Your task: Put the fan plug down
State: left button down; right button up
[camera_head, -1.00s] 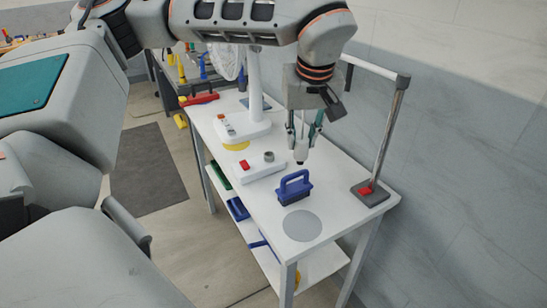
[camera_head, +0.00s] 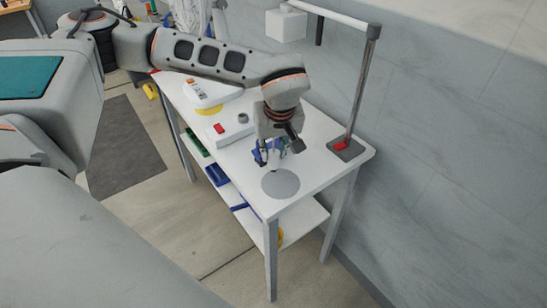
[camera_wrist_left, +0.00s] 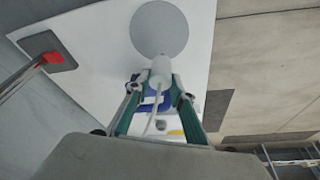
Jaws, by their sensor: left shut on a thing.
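My left gripper (camera_head: 272,155) is shut on the fan plug (camera_wrist_left: 160,72), a pale plug with a cable trailing back between the fingers in the left wrist view. The gripper points down over the white table (camera_head: 318,165), just behind the flat grey disc (camera_head: 281,184). In the left wrist view the plug's end is near the edge of the disc (camera_wrist_left: 159,28); I cannot tell whether it touches the table. My right gripper is not in view.
A blue handled block (camera_head: 258,154) stands close behind the gripper, partly hidden. A white box with a red button (camera_head: 219,128) is farther back. A metal post on a dark base (camera_head: 346,149) stands at the right. The disc is bare.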

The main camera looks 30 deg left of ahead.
pick_arm(q)
jog(key=shift+f, duration=1.35)
jog(key=c, duration=1.8)
grip_release()
jog(key=shift+f, duration=0.15)
jog(key=shift+o, duration=0.2)
